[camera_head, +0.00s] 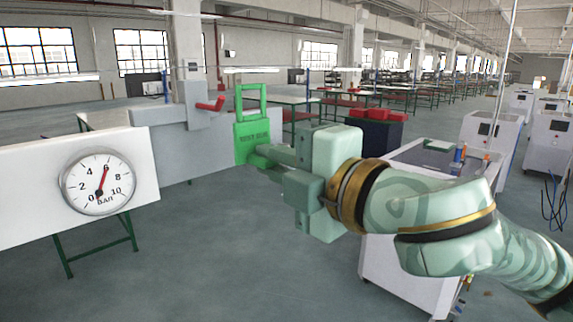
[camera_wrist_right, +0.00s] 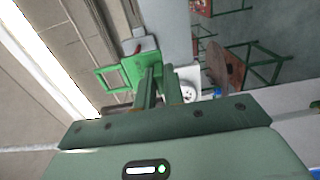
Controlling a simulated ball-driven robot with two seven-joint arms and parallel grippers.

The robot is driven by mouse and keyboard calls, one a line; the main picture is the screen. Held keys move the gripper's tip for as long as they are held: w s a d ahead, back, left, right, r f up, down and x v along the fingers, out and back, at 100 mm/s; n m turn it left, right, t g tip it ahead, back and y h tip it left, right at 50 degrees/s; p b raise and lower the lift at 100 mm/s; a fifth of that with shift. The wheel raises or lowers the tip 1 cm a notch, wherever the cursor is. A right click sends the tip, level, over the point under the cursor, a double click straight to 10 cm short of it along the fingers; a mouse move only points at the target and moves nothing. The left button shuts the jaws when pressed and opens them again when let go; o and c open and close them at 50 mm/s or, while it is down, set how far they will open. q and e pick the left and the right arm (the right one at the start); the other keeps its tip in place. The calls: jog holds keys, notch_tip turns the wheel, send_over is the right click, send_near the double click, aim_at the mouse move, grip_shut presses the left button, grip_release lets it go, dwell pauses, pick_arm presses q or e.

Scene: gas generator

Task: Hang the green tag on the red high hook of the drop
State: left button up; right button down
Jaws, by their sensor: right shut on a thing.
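The green tag (camera_head: 252,142) is upright in the head view, a lettered plate with an open rectangular loop on top. My right gripper (camera_head: 262,157) is shut on the lower part of its plate and holds it in the air. The red hook (camera_head: 211,104) sticks out of a grey block to the left of the tag. The tag's loop looks apart from the hook; the depth between them is hard to tell. In the right wrist view the tag (camera_wrist_right: 142,68) shows beyond my fingers (camera_wrist_right: 158,90). My left gripper is not in view.
A grey panel (camera_head: 175,150) stands behind the hook. A white board with a round dial gauge (camera_head: 99,183) is at the left. A white cart (camera_head: 410,270) stands behind my right arm. The floor below the tag is clear.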

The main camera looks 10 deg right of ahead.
jog(key=x, duration=0.4)
jog(key=shift+a+f, duration=0.15)
jog(key=shift+f, duration=0.15)
jog(key=x, duration=0.4)
jog(key=shift+p, duration=0.35)
jog(key=shift+w+a+f, duration=0.4)
jog(key=shift+w+f, duration=0.1)
jog(key=shift+w, duration=0.1)
jog(key=shift+w+a+f, duration=0.4)
jog(key=shift+w+f, duration=0.1)
jog(key=shift+w, duration=0.1)
jog(key=c, duration=1.4)
grip_release()
jog(key=shift+s, duration=0.1)
